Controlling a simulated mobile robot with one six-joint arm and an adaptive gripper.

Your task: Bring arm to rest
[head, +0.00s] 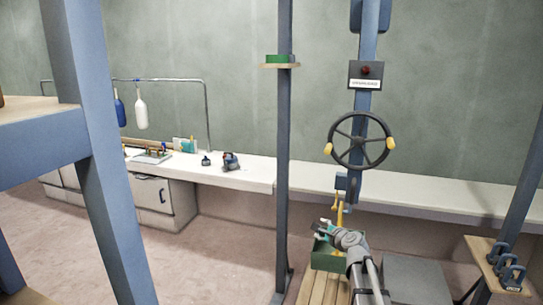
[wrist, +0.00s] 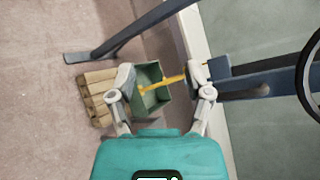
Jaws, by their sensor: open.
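My gripper (head: 322,229) is at the lower right of the head view, in front of the green box (head: 325,258). In the wrist view, the two fingers of my gripper (wrist: 162,76) are spread apart, with nothing held between them. Beyond the fingers, the green box (wrist: 152,101) shows with its open side towards the camera. A yellow bar-like piece (wrist: 165,83) crosses the box's opening; it also shows in the head view (head: 340,208). Whether it is in the box or hangs above it, I cannot tell. My arm partly hides the box in the head view.
A black handwheel (head: 361,139) with yellow grips is on a blue post above the gripper. A white bench (head: 250,173) runs along the wall. Wooden slats (head: 318,288) lie below the box. A shelf with blue shackles (head: 505,265) stands at right. Blue frame posts (head: 283,150) flank the area.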

